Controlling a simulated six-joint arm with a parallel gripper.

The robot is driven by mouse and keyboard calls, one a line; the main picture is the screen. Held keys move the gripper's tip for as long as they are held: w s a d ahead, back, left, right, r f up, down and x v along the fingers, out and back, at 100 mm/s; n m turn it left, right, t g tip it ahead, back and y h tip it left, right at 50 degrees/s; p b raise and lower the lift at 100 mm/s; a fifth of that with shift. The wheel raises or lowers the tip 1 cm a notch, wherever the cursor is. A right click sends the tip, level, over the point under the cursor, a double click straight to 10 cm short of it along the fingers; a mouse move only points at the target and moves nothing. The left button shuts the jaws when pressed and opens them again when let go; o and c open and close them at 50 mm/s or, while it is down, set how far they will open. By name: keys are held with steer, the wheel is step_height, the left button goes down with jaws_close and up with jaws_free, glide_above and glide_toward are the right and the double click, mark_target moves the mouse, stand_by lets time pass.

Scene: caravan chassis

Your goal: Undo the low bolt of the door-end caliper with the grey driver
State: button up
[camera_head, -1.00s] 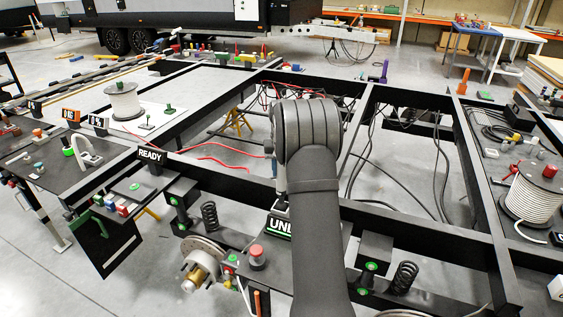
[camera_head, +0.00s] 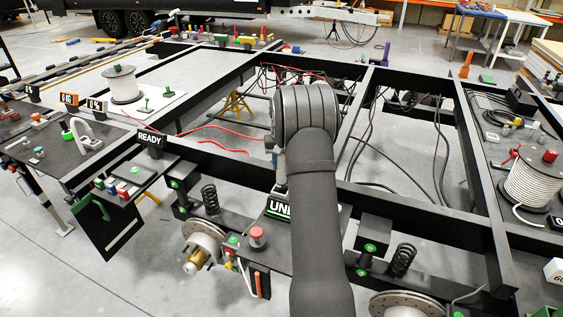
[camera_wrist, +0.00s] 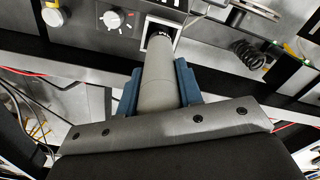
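In the wrist view my gripper (camera_wrist: 157,90) has its blue fingers closed on both sides of a thick grey cylinder, which looks like the grey driver (camera_wrist: 158,75). The driver points away from me, its far end in front of a pale square frame with a dark middle (camera_wrist: 163,32); I cannot tell if they touch. In the head view my arm hides the gripper and driver. A brake disc with a brass hub (camera_head: 203,243) is at the lower left, and another disc (camera_head: 405,304) at the bottom edge. The caliper and its low bolt are not clearly visible.
Black chassis rails (camera_head: 420,220) frame open bays with loose cables. A coil spring (camera_head: 210,199) and a red-topped button (camera_head: 257,237) are near the left disc. A READY sign (camera_head: 151,138) stands on the near rail, and a white cable reel (camera_head: 535,182) at right.

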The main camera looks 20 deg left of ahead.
steer(key=o, duration=0.5)
steer(key=shift+o, duration=0.2)
step_height(320, 180, up, 18)
steer(key=shift+f, duration=0.25)
steer(key=shift+f, duration=0.1)
step_height(320, 180, down, 16)
steer(key=shift+f, duration=0.25)
stand_by(0.4)
steer(key=shift+f, duration=0.1)
